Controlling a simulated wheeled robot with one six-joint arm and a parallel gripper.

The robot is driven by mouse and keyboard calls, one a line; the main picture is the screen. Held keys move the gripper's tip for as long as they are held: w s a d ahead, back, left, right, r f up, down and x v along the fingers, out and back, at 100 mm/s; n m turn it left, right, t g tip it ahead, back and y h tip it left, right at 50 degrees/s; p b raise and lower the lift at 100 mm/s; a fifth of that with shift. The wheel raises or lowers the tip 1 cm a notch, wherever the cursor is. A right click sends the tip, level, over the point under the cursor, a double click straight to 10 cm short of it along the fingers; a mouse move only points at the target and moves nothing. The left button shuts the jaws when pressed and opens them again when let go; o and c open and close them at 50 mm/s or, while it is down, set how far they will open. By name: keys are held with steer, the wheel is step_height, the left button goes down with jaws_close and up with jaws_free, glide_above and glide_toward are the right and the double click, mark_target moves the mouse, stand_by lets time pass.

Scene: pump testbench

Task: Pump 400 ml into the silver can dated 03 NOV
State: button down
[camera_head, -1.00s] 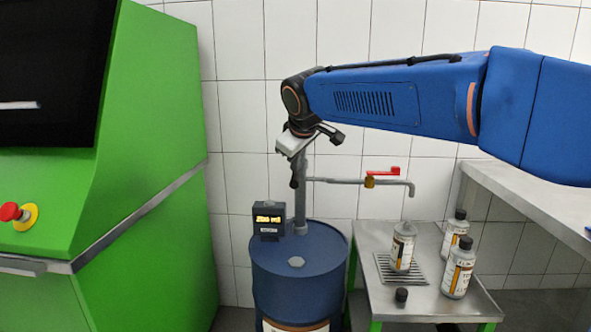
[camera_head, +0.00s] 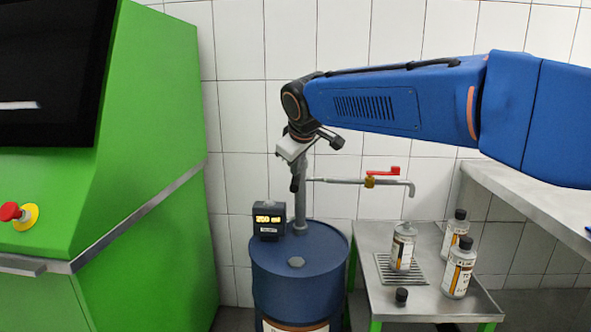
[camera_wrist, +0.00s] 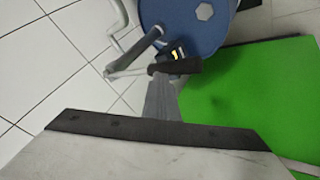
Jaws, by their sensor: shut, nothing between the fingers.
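A silver can with an orange and white label (camera_head: 403,250) stands uncapped on a drip grate (camera_head: 420,281), below the spout end (camera_head: 411,190). Its date is too small to read. The blue drum (camera_head: 300,270) carries a hand pump (camera_head: 301,205) with a lever; the lever's black grip (camera_wrist: 178,66) shows in the wrist view. My gripper (camera_head: 296,162) is shut and empty at the pump's top; in the wrist view its narrow fingers (camera_wrist: 161,92) end by the grip. Whether they touch it I cannot tell. The meter display (camera_head: 268,219) appears to read 200 ml.
Two black-capped cans (camera_head: 458,268) (camera_head: 455,232) stand right of the grate. A loose black cap (camera_head: 401,296) lies at the metal table's front. A red valve handle (camera_head: 383,171) sits on the spout pipe. A green cabinet (camera_head: 150,150) stands left; a metal bench (camera_head: 530,200) right.

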mark_target(296, 189)
steer(key=shift+s+f, duration=0.2)
steer(key=shift+f, duration=1.4)
steer(key=shift+s+f, duration=0.15)
steer(key=shift+f, duration=1.4)
stand_by(4.1)
